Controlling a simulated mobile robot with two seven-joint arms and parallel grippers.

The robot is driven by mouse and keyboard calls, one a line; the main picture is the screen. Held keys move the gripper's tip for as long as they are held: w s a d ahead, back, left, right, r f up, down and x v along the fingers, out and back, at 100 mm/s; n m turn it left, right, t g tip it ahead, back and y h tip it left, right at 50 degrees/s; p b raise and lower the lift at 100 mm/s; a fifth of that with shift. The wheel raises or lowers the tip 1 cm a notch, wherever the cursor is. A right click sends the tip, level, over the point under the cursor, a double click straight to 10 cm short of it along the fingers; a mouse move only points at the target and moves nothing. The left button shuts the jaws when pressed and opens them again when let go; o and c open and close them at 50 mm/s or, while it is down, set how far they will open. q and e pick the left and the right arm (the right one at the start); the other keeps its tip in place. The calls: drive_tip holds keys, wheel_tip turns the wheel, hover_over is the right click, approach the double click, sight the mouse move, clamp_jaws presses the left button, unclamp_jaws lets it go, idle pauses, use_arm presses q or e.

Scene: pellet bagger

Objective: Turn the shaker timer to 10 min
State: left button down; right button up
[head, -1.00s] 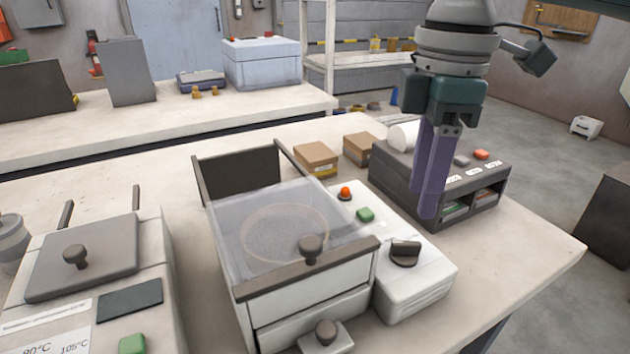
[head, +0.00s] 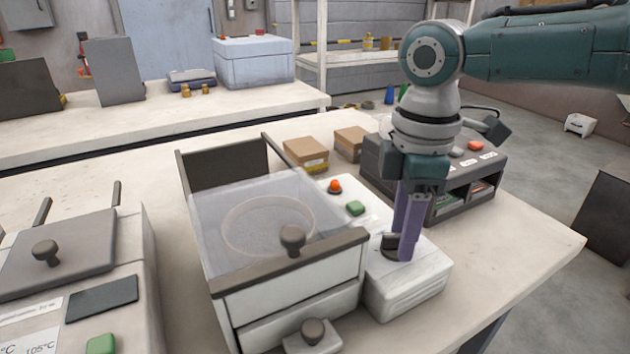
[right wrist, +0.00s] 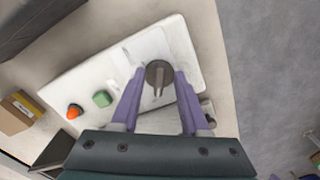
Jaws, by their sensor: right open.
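The shaker (head: 275,225) stands on the bench with a clear lid and a white control box (head: 412,292) on its right side. The dark timer knob (head: 390,243) is on top of that box, partly hidden by my right gripper in the head view. My right gripper (head: 403,255) points down over the knob with purple fingers. In the right wrist view, the knob (right wrist: 159,74) lies between the fingertips of the open gripper (right wrist: 157,76); I cannot tell whether they touch it. The dial markings are not readable. My left gripper is not in view.
A red button (head: 335,185) and a green button (head: 355,208) sit behind the knob. A grey label unit (head: 440,205) and small cardboard boxes (head: 306,154) stand further back. A dark-topped oven (head: 60,255) is at left. The bench's right corner (head: 530,240) is clear.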

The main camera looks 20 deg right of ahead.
drive_tip(key=shift+c, duration=0.3)
clamp_jaws()
idle(0.4)
